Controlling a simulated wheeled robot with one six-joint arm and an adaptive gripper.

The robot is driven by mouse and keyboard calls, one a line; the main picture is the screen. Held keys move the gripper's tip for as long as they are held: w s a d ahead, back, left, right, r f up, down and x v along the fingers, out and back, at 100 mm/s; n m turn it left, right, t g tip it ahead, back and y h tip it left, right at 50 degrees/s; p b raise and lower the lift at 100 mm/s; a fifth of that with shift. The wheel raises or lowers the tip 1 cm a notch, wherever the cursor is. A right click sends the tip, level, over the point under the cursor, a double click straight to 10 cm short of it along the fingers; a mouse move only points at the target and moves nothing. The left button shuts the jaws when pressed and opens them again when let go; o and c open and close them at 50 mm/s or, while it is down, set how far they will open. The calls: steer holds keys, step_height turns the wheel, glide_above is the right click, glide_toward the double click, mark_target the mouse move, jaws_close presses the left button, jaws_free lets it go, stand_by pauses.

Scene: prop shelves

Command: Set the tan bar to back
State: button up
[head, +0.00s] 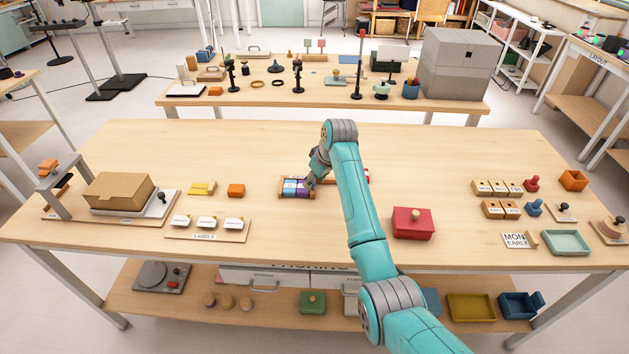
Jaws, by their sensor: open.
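My gripper (312,181) is over the middle of the main table, pointing down at a low wooden holder (284,195) with blue and purple blocks (296,187) in it. The fingertips are small in the view; they are open, and I cannot tell whether they touch the blocks. My arm hides the middle of this holder, and a red end (369,176) shows on the arm's other side. I cannot make out for certain which piece is the tan bar; it may be part of this holder or hidden by my arm.
A cardboard box (119,192) on a stand is at left, near yellow (202,188) and orange (236,190) blocks and a label board (207,231). A red lidded box (413,223) is right of my arm. Stamps and trays, including a green tray (566,242), fill the right end.

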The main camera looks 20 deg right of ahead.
steer(key=shift+w+f, duration=0.1)
steer(key=shift+f, duration=0.25)
jaws_close()
steer(key=d, duration=0.2)
steer(key=s+d, duration=0.2)
steer(key=d, duration=0.1)
steer(key=shift+d, duration=0.35)
jaws_free()
steer(key=shift+d, duration=0.15)
